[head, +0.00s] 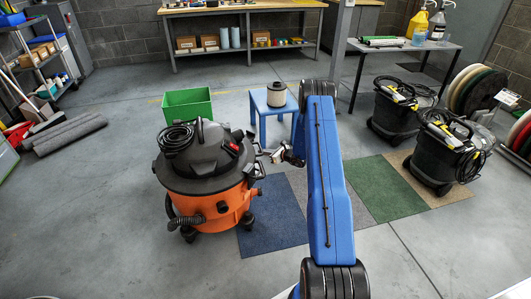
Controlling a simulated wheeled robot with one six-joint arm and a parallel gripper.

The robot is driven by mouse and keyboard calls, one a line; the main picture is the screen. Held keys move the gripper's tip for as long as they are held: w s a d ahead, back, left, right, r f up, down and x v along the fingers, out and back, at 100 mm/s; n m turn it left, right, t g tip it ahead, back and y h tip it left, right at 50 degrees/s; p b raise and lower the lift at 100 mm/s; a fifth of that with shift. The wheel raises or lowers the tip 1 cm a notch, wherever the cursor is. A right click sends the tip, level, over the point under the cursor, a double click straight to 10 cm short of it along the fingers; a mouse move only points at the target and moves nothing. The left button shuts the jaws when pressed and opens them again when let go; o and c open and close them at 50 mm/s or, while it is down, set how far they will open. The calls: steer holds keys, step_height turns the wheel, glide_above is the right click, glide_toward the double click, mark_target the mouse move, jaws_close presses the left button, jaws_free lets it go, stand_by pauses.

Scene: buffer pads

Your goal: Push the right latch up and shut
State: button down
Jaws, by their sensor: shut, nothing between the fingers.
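An orange and black drum vacuum (225,203) stands on the floor left of my arm, its black lid (190,165) on top. The right latch (256,172) is a small dark part on the drum's right side, near the seam between lid and drum. It is too small to tell its exact angle. My gripper (270,155) is shut and empty, pointing left beside the latch. I cannot tell whether the fingertips touch it. The blue arm link hides some of the floor to the right.
A green bin (187,104) and a blue stool (264,121) with a filter cartridge (277,95) stand behind the vacuum. Carpet tiles (393,190) lie to the right. Two black machines (398,105) stand further right. The floor at front left is clear.

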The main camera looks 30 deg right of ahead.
steer(key=w+a+r, duration=0.2)
steer(key=w, duration=0.3)
steer(key=shift+a, duration=0.15)
steer(key=shift+r, duration=0.2)
stand_by(0.5)
